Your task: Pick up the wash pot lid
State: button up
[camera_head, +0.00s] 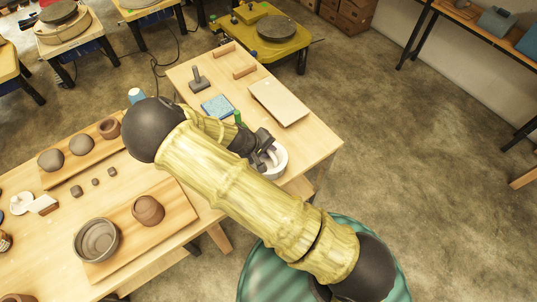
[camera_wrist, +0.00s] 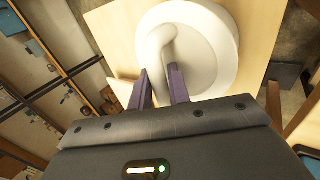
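The wash pot lid (camera_wrist: 214,42) is a round white piece with a raised rim and a thick curved white handle (camera_wrist: 160,45). It fills the top middle of the wrist view. In the head view the white round piece (camera_head: 279,161) shows near the right front edge of the table, partly covered by my gripper. My gripper (camera_wrist: 160,76) has its two dark purple fingers on either side of the handle's near end, with a small gap between them. Whether the fingers touch the handle is not clear. My gripper also shows in the head view (camera_head: 264,150), pointing down at the white piece.
The wooden table (camera_head: 318,145) holds a pale board (camera_head: 279,102), a blue sponge-like block (camera_head: 217,106) and a grey stamp-like tool (camera_head: 199,78). At the left stand clay bowls on boards, including a grey bowl (camera_head: 97,240). Open floor lies to the right.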

dwell(0.4)
grip_shut()
notch_tip(320, 180, up, 10)
jog(key=shift+r+b, duration=0.1)
jog(key=shift+b, duration=0.85)
